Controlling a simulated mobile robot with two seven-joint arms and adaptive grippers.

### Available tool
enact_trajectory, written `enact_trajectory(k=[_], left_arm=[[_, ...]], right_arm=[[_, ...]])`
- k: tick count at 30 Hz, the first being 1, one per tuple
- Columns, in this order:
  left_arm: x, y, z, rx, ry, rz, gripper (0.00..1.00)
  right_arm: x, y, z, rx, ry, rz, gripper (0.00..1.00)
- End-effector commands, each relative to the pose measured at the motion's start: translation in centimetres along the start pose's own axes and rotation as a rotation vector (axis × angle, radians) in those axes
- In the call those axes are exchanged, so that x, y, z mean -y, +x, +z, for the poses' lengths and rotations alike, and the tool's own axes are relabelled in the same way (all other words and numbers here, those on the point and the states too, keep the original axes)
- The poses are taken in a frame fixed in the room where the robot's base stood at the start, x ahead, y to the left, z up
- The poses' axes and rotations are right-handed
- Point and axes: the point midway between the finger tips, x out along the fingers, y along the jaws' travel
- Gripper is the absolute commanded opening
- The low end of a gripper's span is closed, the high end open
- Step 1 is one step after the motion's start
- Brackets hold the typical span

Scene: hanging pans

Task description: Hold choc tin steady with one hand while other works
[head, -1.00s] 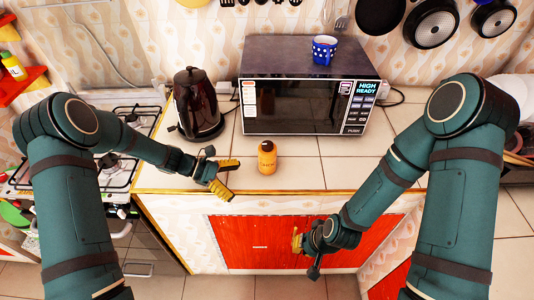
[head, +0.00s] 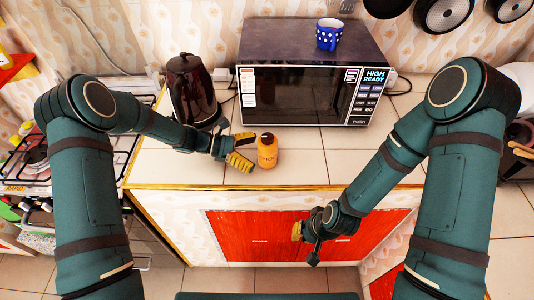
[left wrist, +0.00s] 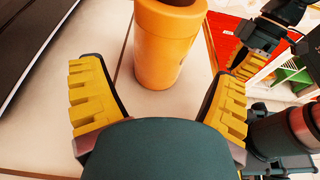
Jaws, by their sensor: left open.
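The choc tin, an orange cylinder with a dark top (head: 267,152), stands upright on the tiled counter in front of the microwave. My left gripper (head: 241,156) is just left of it in the head view, with yellow fingers spread open. In the left wrist view the tin (left wrist: 166,45) stands just beyond and between the open fingers, with gaps on both sides; its top is cut off by the frame. My right gripper (head: 299,232) is empty and low in front of the red cabinet doors, away from the tin; its finger opening is unclear.
A dark kettle (head: 190,92) stands behind my left gripper. The microwave (head: 300,90), with a blue spotted mug (head: 329,34) on top, backs the tin. A stove (head: 60,150) is at the left. Counter right of the tin is clear to the front edge (head: 300,187).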

Motion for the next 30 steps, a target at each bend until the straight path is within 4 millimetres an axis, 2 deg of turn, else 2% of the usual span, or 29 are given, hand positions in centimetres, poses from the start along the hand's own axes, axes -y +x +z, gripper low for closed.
enact_trajectory(k=[3, 9, 22, 26, 27, 28, 30], left_arm=[[0.0, 1.5, -0.2, 0.001, -0.001, -0.001, 0.88], [0.0, 3.1, -0.1, 0.000, -0.001, -0.001, 0.88], [0.0, 3.6, 0.0, 0.000, -0.001, 0.000, 0.87], [0.0, 3.6, 0.0, 0.000, -0.001, 0.000, 0.41], [0.0, 3.6, 0.0, 0.000, -0.001, 0.000, 0.27], [0.0, 3.6, 0.0, 0.000, -0.001, 0.000, 0.20], [0.0, 3.6, 0.0, 0.000, -0.001, 0.000, 0.20]], right_arm=[[-0.2, 0.5, 0.2, 0.004, -0.001, 0.000, 0.00], [-0.3, 0.8, 0.4, 0.008, -0.002, -0.001, 0.00], [-0.3, 0.9, 0.5, 0.009, -0.003, -0.001, 0.00], [-0.3, 0.9, 0.4, 0.009, -0.003, -0.001, 0.00], [-0.3, 0.9, 0.4, 0.009, -0.003, -0.001, 0.00], [-0.3, 0.9, 0.4, 0.009, -0.003, -0.001, 0.00], [-0.3, 0.9, 0.4, 0.009, -0.003, -0.001, 0.00]])
